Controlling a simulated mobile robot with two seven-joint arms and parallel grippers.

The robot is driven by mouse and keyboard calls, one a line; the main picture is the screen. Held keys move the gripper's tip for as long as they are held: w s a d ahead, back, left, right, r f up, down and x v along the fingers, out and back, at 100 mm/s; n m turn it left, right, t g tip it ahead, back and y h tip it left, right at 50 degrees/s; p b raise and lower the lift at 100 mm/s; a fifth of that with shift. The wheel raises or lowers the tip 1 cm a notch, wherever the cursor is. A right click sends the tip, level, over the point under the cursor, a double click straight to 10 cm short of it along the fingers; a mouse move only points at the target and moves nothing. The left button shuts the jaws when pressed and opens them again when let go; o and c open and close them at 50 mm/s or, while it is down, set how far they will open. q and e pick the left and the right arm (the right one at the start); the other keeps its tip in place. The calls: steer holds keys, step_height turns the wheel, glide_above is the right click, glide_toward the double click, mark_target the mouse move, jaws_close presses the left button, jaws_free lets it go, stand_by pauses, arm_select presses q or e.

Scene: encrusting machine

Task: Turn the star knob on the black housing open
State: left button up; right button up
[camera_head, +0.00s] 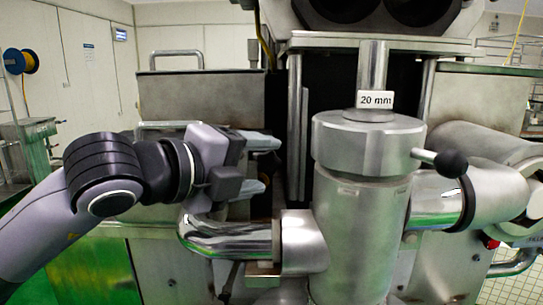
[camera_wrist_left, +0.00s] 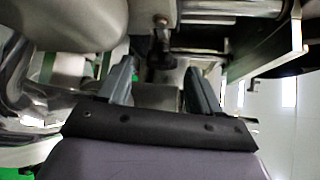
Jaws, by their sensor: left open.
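My left gripper (camera_head: 268,165) is open beside the machine, left of the steel cylinder, with its two grey fingers pointing right toward the dark gap in the machine. In the left wrist view the open fingers (camera_wrist_left: 158,68) stand apart. A small dark knob-like part (camera_wrist_left: 161,62) on a short stem shows beyond and between the fingertips; its star shape is not clear. It looks apart from the fingers. A black housing (camera_wrist_left: 215,47) shows to the right of it in that view. In the head view I cannot make out the knob. My right gripper is not in view.
The steel cylinder (camera_head: 362,225) with a "20 mm" label (camera_head: 375,99) and a black ball-ended lever (camera_head: 450,162) stands right of my gripper. A curved steel pipe (camera_head: 225,238) runs just below it. A steel box panel (camera_head: 205,100) is behind and above.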

mark_target(269, 166)
arm_select(q)
steer(key=shift+p+x, duration=0.4)
steer(key=shift+x, duration=1.15)
steer(key=c, duration=1)
steer(key=shift+o, duration=0.2)
steer(key=m+y+b, duration=0.1)
steer(key=b, duration=0.3)
steer(key=shift+f+b, duration=0.15)
steer(key=shift+b, duration=0.2)
steer(key=shift+m+g+y, duration=0.3)
steer(key=shift+y, duration=0.1)
steer(key=shift+m+g+y, duration=0.4)
steer(key=shift+m+y, duration=0.3)
steer(key=shift+y, duration=0.3)
steer(key=o, duration=1)
steer(key=shift+c, duration=0.2)
